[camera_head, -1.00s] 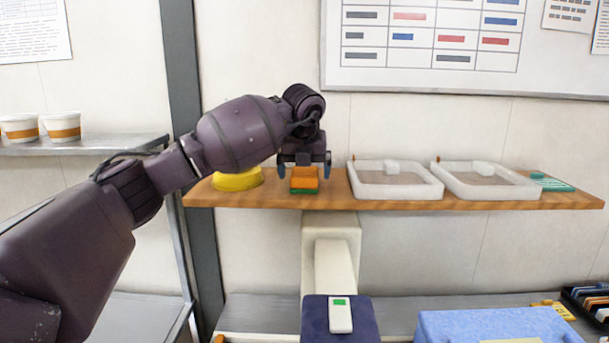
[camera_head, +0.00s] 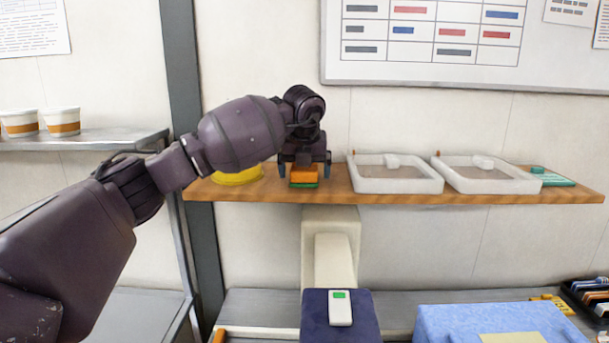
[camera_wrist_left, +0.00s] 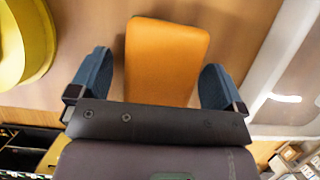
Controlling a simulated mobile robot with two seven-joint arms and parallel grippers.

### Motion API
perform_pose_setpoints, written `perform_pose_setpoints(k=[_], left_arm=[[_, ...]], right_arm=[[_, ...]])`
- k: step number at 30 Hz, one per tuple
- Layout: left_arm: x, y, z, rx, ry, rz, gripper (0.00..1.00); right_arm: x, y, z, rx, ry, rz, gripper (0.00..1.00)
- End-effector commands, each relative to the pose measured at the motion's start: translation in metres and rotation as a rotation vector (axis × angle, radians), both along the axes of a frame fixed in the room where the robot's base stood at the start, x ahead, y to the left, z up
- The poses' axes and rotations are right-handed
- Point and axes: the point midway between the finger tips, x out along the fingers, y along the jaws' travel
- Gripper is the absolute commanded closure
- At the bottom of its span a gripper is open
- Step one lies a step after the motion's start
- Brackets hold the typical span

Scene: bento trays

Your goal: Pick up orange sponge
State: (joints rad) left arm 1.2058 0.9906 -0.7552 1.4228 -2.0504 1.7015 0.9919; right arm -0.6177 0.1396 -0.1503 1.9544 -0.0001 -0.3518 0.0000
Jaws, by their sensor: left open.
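The orange sponge (camera_head: 304,175) lies on the wooden shelf (camera_head: 450,199), with a green layer showing along its lower edge. It also shows in the left wrist view (camera_wrist_left: 166,62), where it sits between the two fingers. My left gripper (camera_head: 304,170) is open and above the sponge, with one finger on each side. In the left wrist view a gap shows between each blue-grey fingertip and the sponge. The sponge's far side is hidden in the head view. My right gripper is not in view.
A yellow round object (camera_head: 238,177) stands left of the sponge, partly behind my arm. Two white trays (camera_head: 397,186) (camera_head: 487,189) stand to the right, with a teal item (camera_head: 553,181) beyond them. The wall is close behind the shelf.

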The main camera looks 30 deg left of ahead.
Motion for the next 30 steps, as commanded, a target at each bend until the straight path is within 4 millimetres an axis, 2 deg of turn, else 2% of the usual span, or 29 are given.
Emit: perform_pose_setpoints(k=[10,20,30], left_arm=[[-0.0001,0.0001,-0.0008,0.000,0.000,0.000,0.06],[-0.0001,0.0000,-0.0009,0.000,0.001,0.000,0.56],[0.0000,-0.0001,0.0016,0.000,0.001,0.000,0.57]], right_arm=[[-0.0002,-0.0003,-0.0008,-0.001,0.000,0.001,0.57],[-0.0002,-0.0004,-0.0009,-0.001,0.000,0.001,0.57],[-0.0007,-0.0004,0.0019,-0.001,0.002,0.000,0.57]])
